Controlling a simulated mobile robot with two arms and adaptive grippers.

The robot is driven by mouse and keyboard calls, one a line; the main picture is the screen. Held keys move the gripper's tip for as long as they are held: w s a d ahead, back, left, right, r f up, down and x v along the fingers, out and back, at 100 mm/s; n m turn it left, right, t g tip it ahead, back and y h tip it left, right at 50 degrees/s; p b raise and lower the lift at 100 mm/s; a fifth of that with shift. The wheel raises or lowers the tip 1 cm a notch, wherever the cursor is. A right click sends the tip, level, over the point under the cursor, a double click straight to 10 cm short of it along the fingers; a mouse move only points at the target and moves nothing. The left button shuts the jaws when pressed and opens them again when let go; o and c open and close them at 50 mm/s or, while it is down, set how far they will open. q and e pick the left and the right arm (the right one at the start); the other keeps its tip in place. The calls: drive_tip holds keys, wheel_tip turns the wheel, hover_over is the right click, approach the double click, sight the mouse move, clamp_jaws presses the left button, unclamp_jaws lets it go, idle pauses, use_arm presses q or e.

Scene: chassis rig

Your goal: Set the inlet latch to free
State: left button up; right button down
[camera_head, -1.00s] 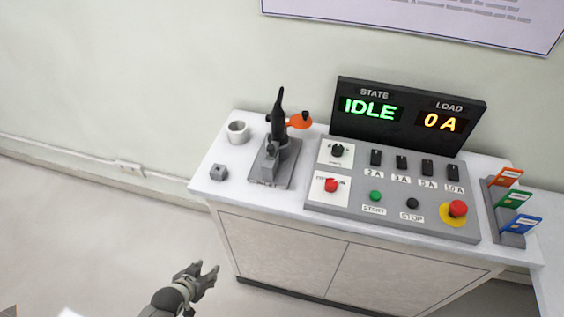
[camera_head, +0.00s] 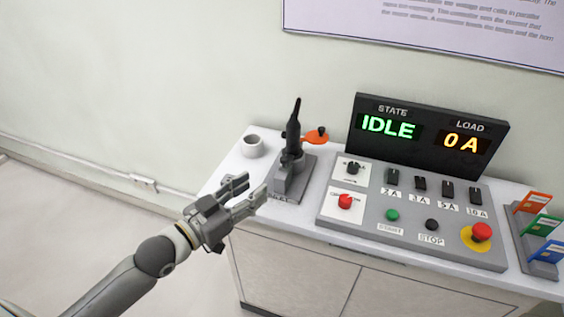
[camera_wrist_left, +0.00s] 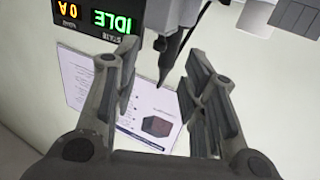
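A grey fixture (camera_head: 291,178) stands at the left of the white bench. No label tells me which part is the inlet latch. My left gripper (camera_head: 248,188) is open and empty, in front and to the left of the fixture, apart from it in the picture. In the left wrist view the spread fingers (camera_wrist_left: 162,75) frame a dark pointed piece (camera_wrist_left: 172,62) beyond them. My right gripper is not in view.
A white cup (camera_head: 252,146) stands left of the fixture. To the right are a control panel (camera_head: 375,222) with switches and a red stop button (camera_head: 480,232), a display (camera_head: 420,132) reading IDLE and 0 A, and a rack of coloured cards (camera_head: 538,228).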

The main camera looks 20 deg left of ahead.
sight(282, 161)
use_arm(q)
drive_tip(key=shift+t, duration=0.3)
drive_tip(key=x, duration=0.3)
drive_tip(key=r+x, duration=0.1)
drive_tip(key=x, duration=0.3)
drive_tip(key=p+x, duration=0.1)
drive_tip(key=x, duration=0.3)
drive_tip(key=shift+r, duration=0.25)
clamp_jaws()
